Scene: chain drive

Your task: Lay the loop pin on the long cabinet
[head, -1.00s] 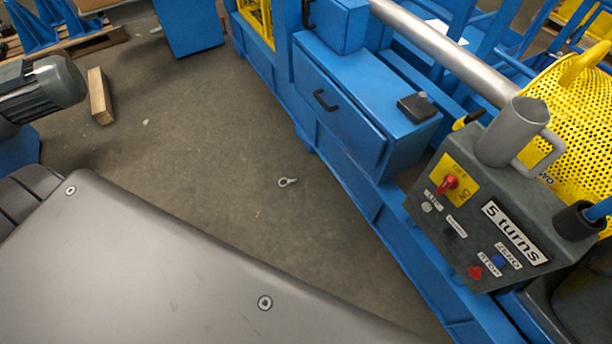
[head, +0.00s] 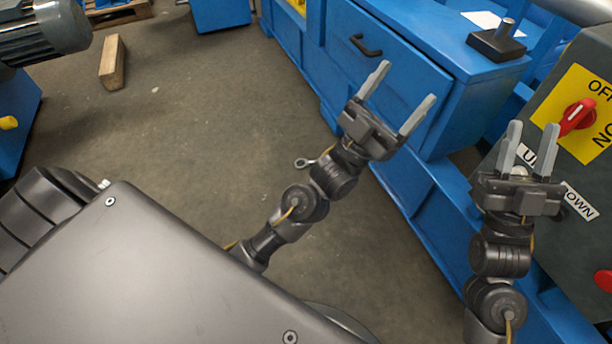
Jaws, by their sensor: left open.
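The loop pin (head: 302,163), a small grey eyelet with a short shank, lies on the floor left of my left forearm. Its shank end is close to the arm in the picture and may be partly hidden. The blue cabinet (head: 440,85) with a black drawer handle stands at the upper right; I take it to be the long cabinet. My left gripper (head: 408,82) is open and empty, in front of the cabinet's drawer face in the picture. My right gripper (head: 534,126) has its fingers apart and empty, in front of the control box.
A black block with a post (head: 496,42) sits on the cabinet top. A grey control box (head: 570,150) with a red knob is at the right. A wooden block (head: 113,62) lies on the floor at the upper left. Open floor (head: 210,130) spans the middle.

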